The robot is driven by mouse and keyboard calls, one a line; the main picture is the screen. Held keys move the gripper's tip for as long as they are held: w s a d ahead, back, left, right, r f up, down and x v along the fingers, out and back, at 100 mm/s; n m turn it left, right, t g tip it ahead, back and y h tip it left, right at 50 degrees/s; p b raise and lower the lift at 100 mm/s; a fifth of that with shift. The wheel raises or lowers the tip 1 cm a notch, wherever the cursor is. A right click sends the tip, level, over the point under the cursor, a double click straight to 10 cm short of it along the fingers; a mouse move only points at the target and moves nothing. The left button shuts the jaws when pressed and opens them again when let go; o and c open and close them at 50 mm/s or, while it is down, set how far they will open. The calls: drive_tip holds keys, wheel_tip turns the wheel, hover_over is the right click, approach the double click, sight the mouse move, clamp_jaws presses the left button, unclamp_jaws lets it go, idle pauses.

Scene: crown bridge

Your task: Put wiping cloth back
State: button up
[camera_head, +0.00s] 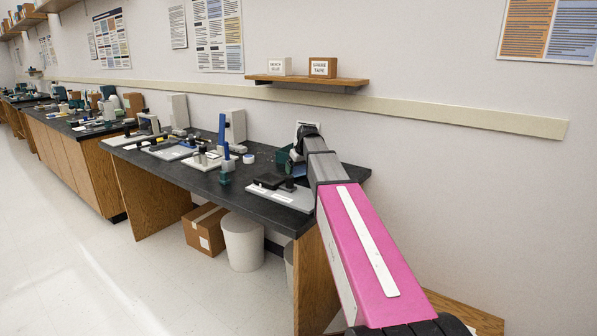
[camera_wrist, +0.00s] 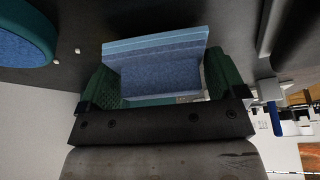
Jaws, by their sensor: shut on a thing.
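The wiping cloth (camera_wrist: 160,72) is a folded blue block with layered edges, seen in the wrist view. My gripper (camera_wrist: 161,82) is shut on it, with a green textured finger at each side. The cloth is above a dark surface, and I cannot tell how far above. In the head view my gripper (camera_head: 291,160) is over the right end of the black bench top, mostly hidden behind my forearm. A little blue shows there below the green finger. The place where the cloth belongs is not clear in either view.
A round blue piece with a dark green rim (camera_wrist: 22,38) is left of the cloth in the wrist view. The bench (camera_head: 235,190) carries a grey tray (camera_head: 280,196) in front and several instruments to the left. A wall shelf (camera_head: 306,80) with two boxes hangs above.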

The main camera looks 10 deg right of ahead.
drive_tip(key=shift+f, duration=0.55)
drive_tip(key=shift+f, duration=0.1)
drive_tip(key=o, duration=0.6)
drive_tip(key=v, duration=1.2)
